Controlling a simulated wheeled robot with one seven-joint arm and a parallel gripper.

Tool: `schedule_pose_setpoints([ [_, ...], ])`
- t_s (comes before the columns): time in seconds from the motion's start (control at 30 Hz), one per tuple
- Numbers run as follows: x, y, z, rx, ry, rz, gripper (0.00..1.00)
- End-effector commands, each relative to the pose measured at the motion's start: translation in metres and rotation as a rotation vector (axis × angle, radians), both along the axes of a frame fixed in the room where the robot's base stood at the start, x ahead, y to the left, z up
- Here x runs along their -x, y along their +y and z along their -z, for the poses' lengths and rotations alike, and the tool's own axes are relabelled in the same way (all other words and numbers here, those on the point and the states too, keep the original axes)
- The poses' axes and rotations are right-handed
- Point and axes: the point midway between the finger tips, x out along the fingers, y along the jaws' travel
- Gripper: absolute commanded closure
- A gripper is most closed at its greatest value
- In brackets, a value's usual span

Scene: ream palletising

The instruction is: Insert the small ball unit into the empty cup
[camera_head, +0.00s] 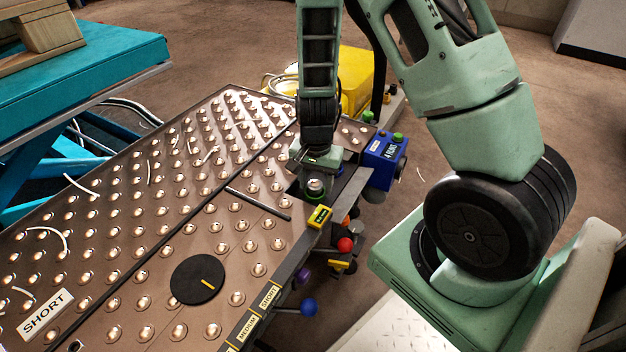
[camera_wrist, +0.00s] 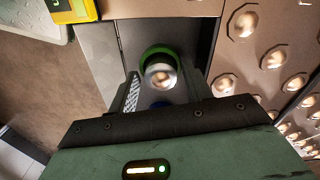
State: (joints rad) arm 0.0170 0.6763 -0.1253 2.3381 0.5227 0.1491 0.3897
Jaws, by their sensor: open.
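A small ball unit (camera_head: 316,185), a shiny silver ball in a metal rim, is at the right edge of the ball table. It also shows in the wrist view (camera_wrist: 161,76). A green ring (camera_head: 314,198) lies at the ball unit, and in the wrist view the green ring (camera_wrist: 158,52) curves behind it. I cannot tell whether the unit is seated in the ring or stands above it. My gripper (camera_head: 317,177) points down over the unit. In the wrist view its open fingers (camera_wrist: 161,88) stand on both sides of the ball, with gaps visible. No clearly empty cup is visible.
The ball table (camera_head: 120,250) carries many ball units, a black disc (camera_head: 197,279) and a thin dark bar (camera_head: 258,204). A blue box (camera_head: 385,158) stands right of my gripper.

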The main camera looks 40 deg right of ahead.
Motion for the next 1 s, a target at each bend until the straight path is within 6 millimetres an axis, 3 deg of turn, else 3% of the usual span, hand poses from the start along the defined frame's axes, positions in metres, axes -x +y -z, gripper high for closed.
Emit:
schedule_pose_setpoints([
  [0.4,0.0,0.001,-0.096,-0.003,0.001,0.003,0.45],
  [0.7,0.0,0.008,-0.124,-0.012,-0.001,-0.021,0.45],
  [0.77,0.0,0.024,-0.132,-0.03,-0.006,-0.082,0.45],
  [0.87,0.01,0.075,-0.157,-0.086,-0.016,-0.3,0.45],
  [1.0,0.054,0.159,-0.206,-0.147,-0.037,-0.774,0.45],
])
